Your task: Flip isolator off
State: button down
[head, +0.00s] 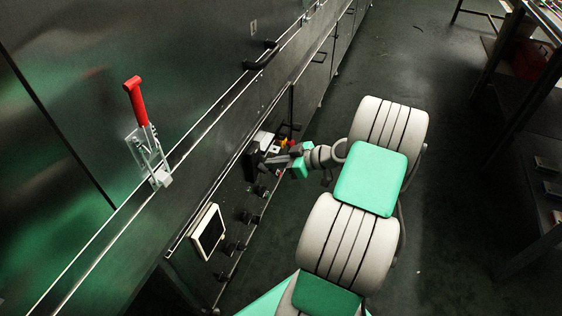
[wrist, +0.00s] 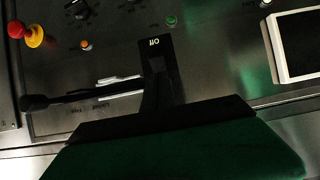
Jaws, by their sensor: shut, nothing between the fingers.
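In the wrist view the isolator (wrist: 150,46) is a black plate on the steel control panel, with the word Off reading upside down. A black lever with a rounded end (wrist: 36,102) extends left beside it; its root is hidden by my gripper. My gripper (wrist: 158,66) is shut and empty, its dark fingers in front of the black plate. Whether they touch the plate or lever I cannot tell. In the head view my gripper (head: 268,161) is at the panel, close to the black isolator parts (head: 251,164), which it partly hides.
A red and yellow emergency stop button (wrist: 28,33) and a green button (wrist: 171,20) are close by. A screen (head: 208,232) is farther along the panel. A red-handled clamp (head: 138,102) is on the machine above. Tables stand at right, with clear floor between.

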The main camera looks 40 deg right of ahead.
jog(key=shift+r+p, duration=0.5)
jog(key=shift+r, duration=0.3)
jog(key=shift+s+d+f, duration=0.1)
